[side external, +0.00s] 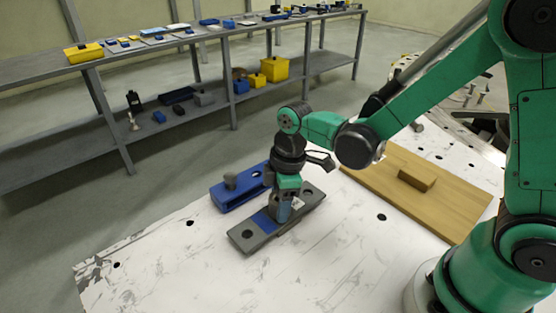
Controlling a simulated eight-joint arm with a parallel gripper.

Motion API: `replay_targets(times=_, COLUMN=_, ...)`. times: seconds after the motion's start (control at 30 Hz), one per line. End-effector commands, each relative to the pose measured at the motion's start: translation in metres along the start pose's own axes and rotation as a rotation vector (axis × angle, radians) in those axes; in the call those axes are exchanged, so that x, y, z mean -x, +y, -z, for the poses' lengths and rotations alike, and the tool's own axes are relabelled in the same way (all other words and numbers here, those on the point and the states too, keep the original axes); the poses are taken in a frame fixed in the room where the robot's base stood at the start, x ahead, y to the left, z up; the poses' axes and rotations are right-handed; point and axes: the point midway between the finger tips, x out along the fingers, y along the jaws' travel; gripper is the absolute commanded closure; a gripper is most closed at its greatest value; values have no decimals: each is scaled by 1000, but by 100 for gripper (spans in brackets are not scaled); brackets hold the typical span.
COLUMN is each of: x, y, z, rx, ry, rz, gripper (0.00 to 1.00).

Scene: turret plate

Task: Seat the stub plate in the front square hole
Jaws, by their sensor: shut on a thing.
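My gripper (281,215) points down over the middle of a long grey plate (240,239) on the white table. It is shut on a piece that I take to be the stub plate; the jaws hide most of it. The grey plate has a round dark hole near each end and a flat blue patch (264,222) just left of the jaws. The front square hole cannot be made out under the gripper. Whether the held piece is seated or only touching cannot be told.
A wooden board (448,205) with a small wooden block (416,179) lies to the right. The front white table (160,270) is clear. A grey shelf (150,47) stands behind.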

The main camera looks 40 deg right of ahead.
Motion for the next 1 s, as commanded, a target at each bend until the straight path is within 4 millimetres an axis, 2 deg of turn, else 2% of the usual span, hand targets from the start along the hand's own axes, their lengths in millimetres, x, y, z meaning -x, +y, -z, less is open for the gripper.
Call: replay_targets(times=1.0, x=-7, y=0, z=-1, rx=0, ry=0, rz=0, gripper=100)
